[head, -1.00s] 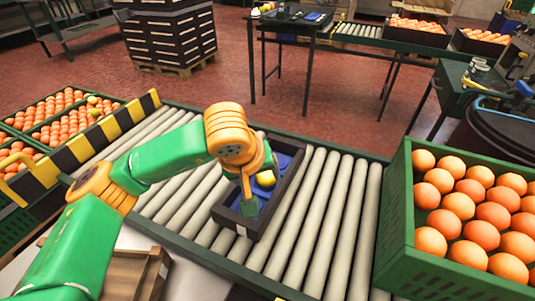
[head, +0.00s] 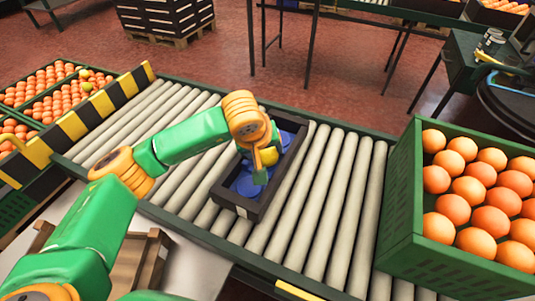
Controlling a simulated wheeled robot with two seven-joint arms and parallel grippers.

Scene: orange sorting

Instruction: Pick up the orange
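Several oranges (head: 490,219) fill the green crate (head: 398,205) at the right. A single yellow fruit (head: 269,155) lies in a small dark tray (head: 226,193) with a blue inside, on the roller conveyor. My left gripper (head: 260,178) points down over this tray, close beside the yellow fruit. Its fingers are small and seen nearly edge-on, so I cannot tell whether they are open or touch the fruit. My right gripper is out of view.
Grey rollers (head: 329,205) lie bare on both sides of the tray. More crates of oranges (head: 62,104) stand at the far left, behind a yellow and black striped barrier (head: 103,102). A wooden box (head: 134,266) is at the lower left.

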